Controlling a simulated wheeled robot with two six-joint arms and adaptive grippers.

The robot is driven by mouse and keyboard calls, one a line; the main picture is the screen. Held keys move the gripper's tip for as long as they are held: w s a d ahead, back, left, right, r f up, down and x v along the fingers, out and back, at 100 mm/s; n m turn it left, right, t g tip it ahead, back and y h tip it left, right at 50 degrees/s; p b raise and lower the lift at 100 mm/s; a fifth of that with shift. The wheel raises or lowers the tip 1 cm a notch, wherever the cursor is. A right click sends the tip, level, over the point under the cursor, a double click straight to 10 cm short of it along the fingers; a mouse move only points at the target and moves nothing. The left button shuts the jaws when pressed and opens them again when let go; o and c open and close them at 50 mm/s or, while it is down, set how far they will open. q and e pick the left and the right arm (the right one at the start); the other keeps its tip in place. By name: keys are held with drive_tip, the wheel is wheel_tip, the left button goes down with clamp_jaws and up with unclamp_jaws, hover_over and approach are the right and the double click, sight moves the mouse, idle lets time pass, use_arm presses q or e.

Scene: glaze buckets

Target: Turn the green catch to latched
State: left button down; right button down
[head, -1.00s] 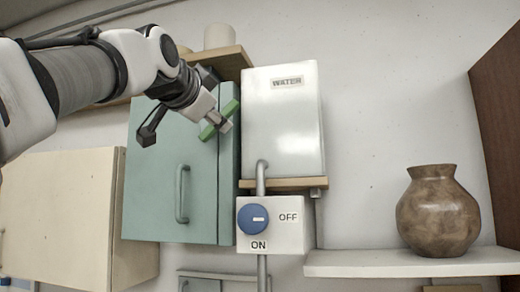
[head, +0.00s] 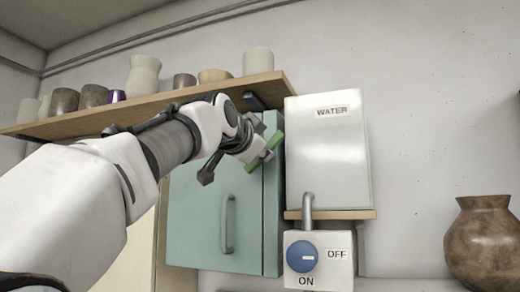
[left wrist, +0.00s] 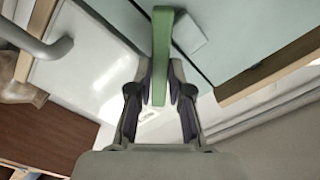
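The green catch (head: 275,142) is a short bar near the top right edge of the teal cabinet (head: 205,215). It slants from upper right to lower left in the head view. My left gripper (head: 262,156) is at the catch. In the left wrist view the green bar (left wrist: 161,30) runs between the two fingers of my left gripper (left wrist: 161,75), which are closed up against its sides. The fingers and wrist hide part of the catch in the head view. My right gripper is not in view.
A white box marked WATER (head: 328,150) stands close to the right of the cabinet. Below it is a blue knob (head: 302,256) on an ON/OFF plate. A wooden shelf (head: 150,115) with several pots is above my left arm. A brown vase (head: 485,245) stands far right.

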use_arm(q)
drive_tip(key=shift+r, duration=0.1)
drive_tip(key=shift+m, duration=0.3)
drive_tip(key=shift+s+r+m+b, duration=0.1)
drive_tip(key=shift+r+m+b, duration=0.1)
drive_tip(key=shift+m, duration=1.8)
drive_tip(key=shift+r+m+b, duration=0.1)
drive_tip(key=shift+m+b, duration=0.05)
drive_tip(key=shift+m, duration=1.85)
drive_tip(key=shift+a, duration=0.1)
drive_tip(key=c, duration=1.2)
unclamp_jaws()
drive_tip(key=shift+o, duration=0.6)
drive_tip(key=shift+w+d+f, duration=0.2)
drive_tip(key=shift+w+f, duration=0.15)
drive_tip(key=shift+w, duration=0.05)
